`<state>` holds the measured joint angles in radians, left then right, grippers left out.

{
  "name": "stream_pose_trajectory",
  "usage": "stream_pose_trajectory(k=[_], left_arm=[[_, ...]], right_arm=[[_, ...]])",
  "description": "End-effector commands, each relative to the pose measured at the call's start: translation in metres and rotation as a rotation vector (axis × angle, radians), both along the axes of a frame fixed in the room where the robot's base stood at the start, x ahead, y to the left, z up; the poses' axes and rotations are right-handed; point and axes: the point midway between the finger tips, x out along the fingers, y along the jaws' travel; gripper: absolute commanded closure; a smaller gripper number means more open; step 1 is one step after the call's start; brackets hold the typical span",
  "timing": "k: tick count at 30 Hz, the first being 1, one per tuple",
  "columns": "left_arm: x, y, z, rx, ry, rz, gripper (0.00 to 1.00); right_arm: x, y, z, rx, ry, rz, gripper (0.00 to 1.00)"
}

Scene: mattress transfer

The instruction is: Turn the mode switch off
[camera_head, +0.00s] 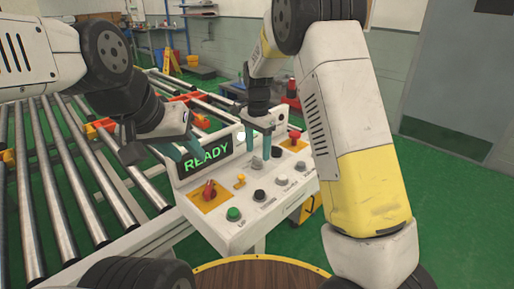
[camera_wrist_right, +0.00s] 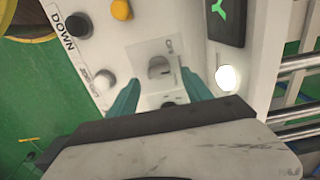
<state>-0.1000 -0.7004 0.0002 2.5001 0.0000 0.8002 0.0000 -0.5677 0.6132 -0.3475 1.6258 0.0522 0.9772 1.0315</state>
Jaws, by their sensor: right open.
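The mode switch is a small grey knob on a light square plate marked "On"; it shows in the right wrist view (camera_wrist_right: 159,68). My right gripper (camera_head: 262,146) points down over the white control panel (camera_head: 240,230), its teal fingers apart. In the right wrist view the open right gripper (camera_wrist_right: 162,92) has a fingertip on either side just below the knob, with nothing between them that I can see held. Contact with the panel cannot be told. My left gripper (camera_head: 183,156) is beside the READY display (camera_head: 206,157); its opening is unclear.
The panel carries a red knob (camera_head: 209,190) on a yellow plate, a green button (camera_head: 234,214), a black button (camera_head: 259,195), a yellow button (camera_head: 239,181) and a red mushroom button (camera_head: 295,135). A lit white lamp (camera_wrist_right: 228,77) is near the switch. A roller conveyor (camera_head: 75,180) lies left.

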Motion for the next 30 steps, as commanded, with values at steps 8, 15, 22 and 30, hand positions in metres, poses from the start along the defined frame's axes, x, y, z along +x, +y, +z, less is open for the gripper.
stream_pose_trajectory(k=[8, 15, 22, 30], left_arm=[[0.000, 0.000, 0.000, 0.000, 0.000, 0.000, 0.64], [0.000, 0.000, 0.000, 0.000, 0.000, 0.000, 0.64], [0.000, 0.000, 0.000, 0.000, 0.000, 0.000, 0.64], [0.000, 0.000, 0.000, 0.000, 0.000, 0.000, 0.64]], right_arm=[[0.000, 0.000, -0.026, 0.000, 0.000, 0.000, 0.42], [0.000, 0.000, -0.027, 0.000, -0.001, 0.001, 0.42], [0.000, 0.000, -0.027, 0.000, -0.001, 0.001, 0.83], [0.000, 0.000, -0.026, 0.001, -0.002, 0.008, 1.00]])
